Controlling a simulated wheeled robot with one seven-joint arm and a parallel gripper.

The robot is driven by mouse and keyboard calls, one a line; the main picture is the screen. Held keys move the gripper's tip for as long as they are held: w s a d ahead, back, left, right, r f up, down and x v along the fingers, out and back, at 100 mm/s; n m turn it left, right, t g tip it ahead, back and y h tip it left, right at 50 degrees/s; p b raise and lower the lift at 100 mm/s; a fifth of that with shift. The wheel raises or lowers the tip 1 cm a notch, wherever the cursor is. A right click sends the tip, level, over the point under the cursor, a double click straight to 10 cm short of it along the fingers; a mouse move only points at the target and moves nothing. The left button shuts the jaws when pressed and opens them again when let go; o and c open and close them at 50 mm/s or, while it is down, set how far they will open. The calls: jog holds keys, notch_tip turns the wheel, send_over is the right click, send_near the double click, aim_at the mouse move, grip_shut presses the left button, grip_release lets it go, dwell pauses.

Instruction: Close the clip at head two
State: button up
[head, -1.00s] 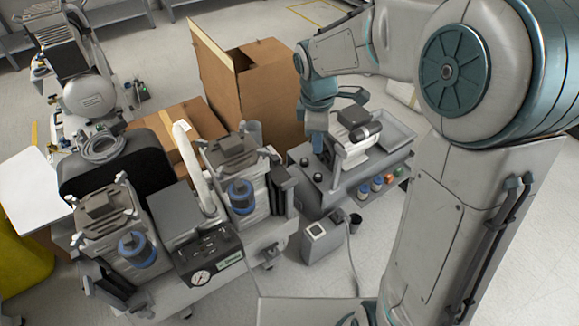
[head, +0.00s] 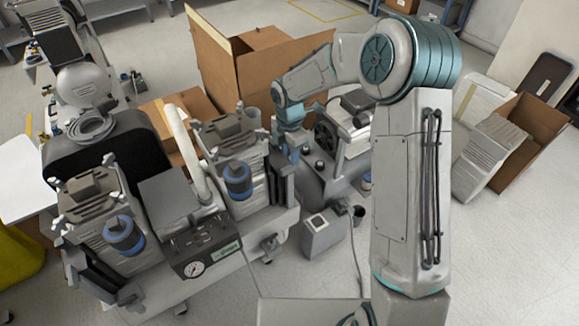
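A twin compressor stands on a light wheeled cart (head: 158,310). Its left head (head: 90,192) and right head (head: 228,130) each have a dark top and a blue-banded cylinder on the front. No label tells which is head two. Small light pieces stand up at the head corners, but I cannot make out a clip or its state. My gripper (head: 289,150) points down just right of the right head, over the gap by the grey bench unit. It looks apart from the head, though depth is unclear. Its fingertips are too small to tell open from shut.
A grey box (head: 325,234) with a cable stands on the floor right of the cart. A gauge panel (head: 203,250) sits between the heads. A grey bench unit (head: 345,180) is behind my arm. Cardboard boxes (head: 245,65) stand behind; an open box (head: 535,125) is at right.

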aim_at(289, 166)
notch_tip(289, 166, down, 5)
jog(key=shift+f+b, duration=0.15)
jog(key=shift+b, duration=0.3)
grip_shut()
